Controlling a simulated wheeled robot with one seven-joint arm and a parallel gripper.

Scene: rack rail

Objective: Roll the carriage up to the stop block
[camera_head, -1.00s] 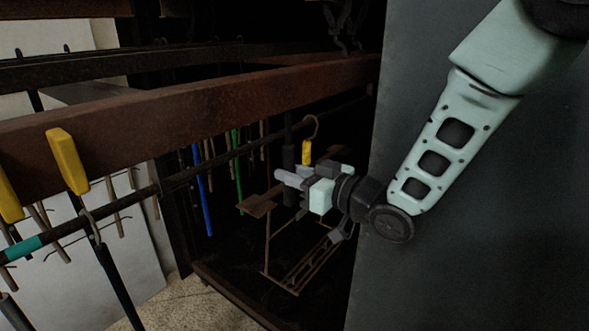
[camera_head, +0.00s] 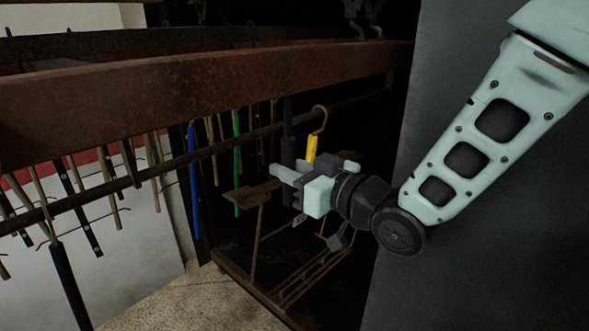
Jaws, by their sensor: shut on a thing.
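A long dark rail (camera_head: 215,149) runs from lower left to upper right. Near its far right part hangs a yellow piece (camera_head: 311,148) with a curved hook (camera_head: 320,112) above it; I take this as the carriage. My gripper (camera_head: 283,178) is just below the yellow piece and shut, its fingers pointing left. The arm comes in from the upper right. The exact contact between the fingers and the carriage is hidden. A dark upright cylinder (camera_head: 288,125) stands just left of the yellow piece. I cannot make out which part is the stop block.
A thick rusty beam (camera_head: 200,95) runs above the rail. A blue rod (camera_head: 193,180), a green rod (camera_head: 237,165) and several brown rods hang behind it. A rusty frame (camera_head: 260,235) stands below my gripper. A large grey panel (camera_head: 480,270) fills the right side.

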